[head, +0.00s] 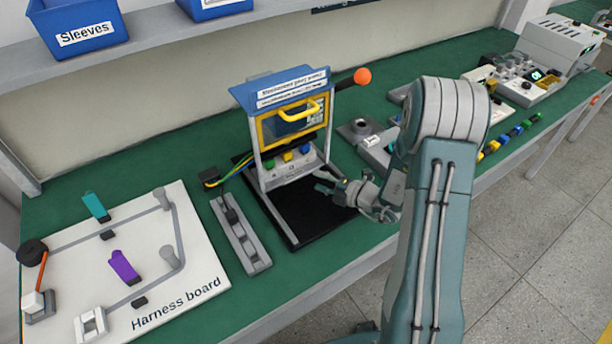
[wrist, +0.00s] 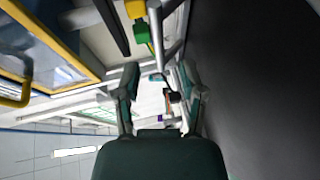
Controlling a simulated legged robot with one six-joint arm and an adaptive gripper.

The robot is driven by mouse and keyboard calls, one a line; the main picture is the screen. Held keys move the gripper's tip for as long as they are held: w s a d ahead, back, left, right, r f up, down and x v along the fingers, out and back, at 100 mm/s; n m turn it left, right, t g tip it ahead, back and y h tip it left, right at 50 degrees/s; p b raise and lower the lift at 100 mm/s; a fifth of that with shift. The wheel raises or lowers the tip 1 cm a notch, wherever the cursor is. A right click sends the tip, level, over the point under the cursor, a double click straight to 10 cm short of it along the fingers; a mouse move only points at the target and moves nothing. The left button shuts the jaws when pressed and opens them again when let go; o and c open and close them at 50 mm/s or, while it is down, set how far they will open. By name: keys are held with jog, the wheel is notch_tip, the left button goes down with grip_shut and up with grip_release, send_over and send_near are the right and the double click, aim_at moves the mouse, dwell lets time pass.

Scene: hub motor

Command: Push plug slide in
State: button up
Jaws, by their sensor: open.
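A grey rail (head: 240,235) with a dark block (head: 231,214) on it lies on the green bench, left of the test stand; this looks like the plug slide, but I cannot be sure. A cable with a black connector (head: 210,177) runs to the stand beyond it. My gripper (head: 322,182) is at the right front of the stand, low over its black base (head: 305,215), fingers pointing left. It is apart from the rail. In the wrist view my gripper (wrist: 160,80) is open, with nothing between its fingers.
The stand has grey posts, a blue hood (head: 285,90), a yellow-framed window (head: 293,122) and coloured buttons (head: 289,155). An orange-tipped lever (head: 362,76) sticks out right. The harness board (head: 195,285) lies left. Grey fixtures (head: 378,150) stand right.

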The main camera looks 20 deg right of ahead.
jog(key=v, duration=0.5)
jog(key=shift+s+d, duration=0.1)
jog(key=s+a+r+n+g, duration=1)
jog(key=s+a+r+n, duration=0.15)
jog(key=n, duration=1.25)
jog(key=s+d+r+n+t+h, duration=0.3)
jog(key=s+r+n+h, duration=0.7)
jog(key=n, duration=1.2)
jog(key=shift+s+d+r+n+t, duration=0.3)
jog(key=shift+s+d+r+n, duration=0.1)
jog(key=shift+s+d, duration=0.25)
jog(key=shift+w, duration=0.15)
